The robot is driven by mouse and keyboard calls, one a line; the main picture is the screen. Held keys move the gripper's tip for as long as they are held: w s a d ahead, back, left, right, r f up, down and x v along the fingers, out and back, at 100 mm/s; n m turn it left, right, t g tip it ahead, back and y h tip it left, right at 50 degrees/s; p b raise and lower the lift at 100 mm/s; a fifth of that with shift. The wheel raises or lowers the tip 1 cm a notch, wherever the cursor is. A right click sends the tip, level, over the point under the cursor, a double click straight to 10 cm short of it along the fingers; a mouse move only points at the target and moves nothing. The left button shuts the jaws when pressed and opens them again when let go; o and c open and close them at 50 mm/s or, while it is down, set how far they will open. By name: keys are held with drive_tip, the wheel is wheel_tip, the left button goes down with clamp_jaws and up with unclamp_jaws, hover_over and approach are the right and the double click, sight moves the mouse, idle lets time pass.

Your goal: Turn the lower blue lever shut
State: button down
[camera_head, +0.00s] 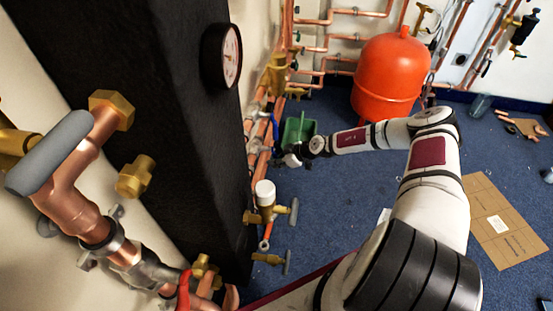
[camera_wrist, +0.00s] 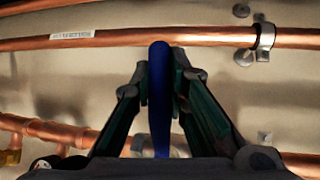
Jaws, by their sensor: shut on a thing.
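A blue lever (camera_wrist: 159,100) stands upright in the middle of the wrist view, seen edge-on between the two fingers of my gripper (camera_wrist: 161,78). The gripper is shut on it. In the head view, my gripper (camera_head: 286,154) reaches left to the copper pipes, and a small part of the blue lever (camera_head: 275,126) shows just above it. The valve body under the lever is mostly hidden by the gripper. I cannot tell from these frames how far the lever is turned.
Copper pipes (camera_wrist: 220,37) run across the pale wall behind the lever. A black column with a gauge (camera_head: 222,55) stands at the left. A green container (camera_head: 299,129) sits behind my gripper. A red tank (camera_head: 389,77) stands at the back.

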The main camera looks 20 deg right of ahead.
drive_tip(key=shift+s+a+f+m+g+y, duration=0.1)
drive_tip(key=shift+s+a+m+g+y, duration=0.25)
drive_tip(key=shift+s+g, duration=0.15)
drive_tip(key=shift+s+a, duration=0.1)
drive_tip(key=shift+s, duration=0.05)
drive_tip(key=c, duration=1.5)
unclamp_jaws()
drive_tip(key=shift+c, duration=0.2)
drive_tip(key=v, duration=1.2)
